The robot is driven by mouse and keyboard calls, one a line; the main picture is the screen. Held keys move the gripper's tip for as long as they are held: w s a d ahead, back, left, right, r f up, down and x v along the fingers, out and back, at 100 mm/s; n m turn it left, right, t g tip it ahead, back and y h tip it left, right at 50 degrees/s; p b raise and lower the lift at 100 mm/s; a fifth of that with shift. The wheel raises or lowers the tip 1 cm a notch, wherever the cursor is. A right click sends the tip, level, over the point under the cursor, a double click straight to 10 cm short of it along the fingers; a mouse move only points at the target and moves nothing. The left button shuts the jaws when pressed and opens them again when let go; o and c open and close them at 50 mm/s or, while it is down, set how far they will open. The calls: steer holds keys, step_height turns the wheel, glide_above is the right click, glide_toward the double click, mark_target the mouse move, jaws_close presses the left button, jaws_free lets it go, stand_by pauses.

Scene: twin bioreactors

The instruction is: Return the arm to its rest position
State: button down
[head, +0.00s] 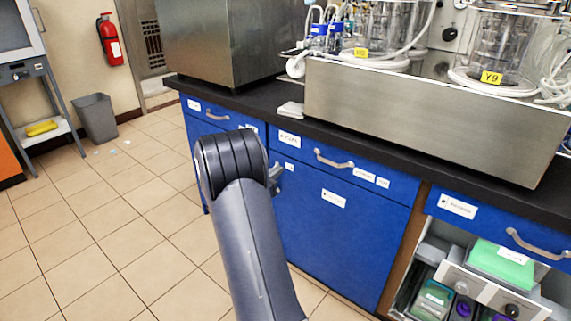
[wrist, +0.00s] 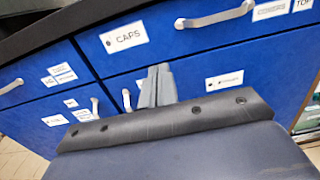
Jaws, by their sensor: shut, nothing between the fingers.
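My arm (head: 245,230) rises from the bottom of the head view and bends at a dark rounded joint in front of the blue cabinets. My gripper (wrist: 157,85) shows in the wrist view as two grey fingers pressed together, with nothing between them. It points toward the blue drawer fronts and appears apart from them. In the head view only a small grey part of the wrist end shows beside the joint; the rest is hidden behind my arm.
Blue drawers (head: 345,225) with metal handles stand under a black countertop (head: 380,155). A steel tray (head: 420,115) with the bioreactors is on top. An open compartment (head: 440,250) holds boxes at lower right.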

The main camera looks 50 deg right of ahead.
mark_target(305, 151)
steer(key=shift+s+a, duration=0.1)
steer(key=shift+a, duration=0.55)
steer(key=d, duration=0.9)
steer(key=w+d+b, duration=0.1)
steer(key=d, duration=0.3)
steer(key=shift+d, duration=0.2)
steer(key=shift+a, duration=0.1)
